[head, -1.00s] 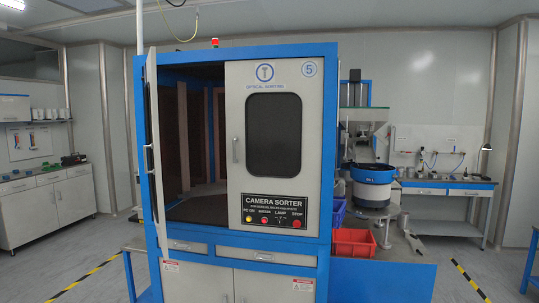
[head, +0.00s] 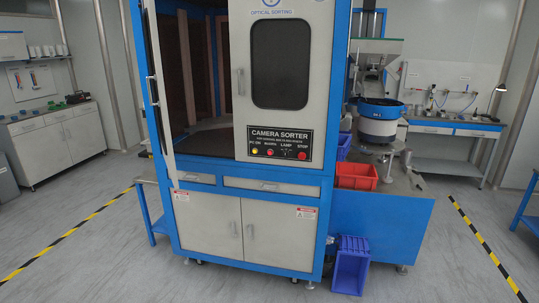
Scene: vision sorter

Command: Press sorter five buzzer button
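The camera sorter (head: 207,179) is a blue and white cabinet in the middle of the head view. Its number 5 badge shows in the earlier frame and is cut off now. The black control panel (head: 281,134) sits low on its right door. Below the labels are a yellow PC ON button (head: 255,151), a red button (head: 270,152) under the label that seems to read buzzer, a small lamp switch (head: 286,153) and a red stop button (head: 302,155). My gripper is not in view.
The sorter's left door (head: 158,90) stands open toward me. A blue crate (head: 350,265) lies on the floor at the cabinet's right, and a red bin (head: 356,176) is above it. A bowl feeder (head: 379,125) stands behind. The floor in front is clear.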

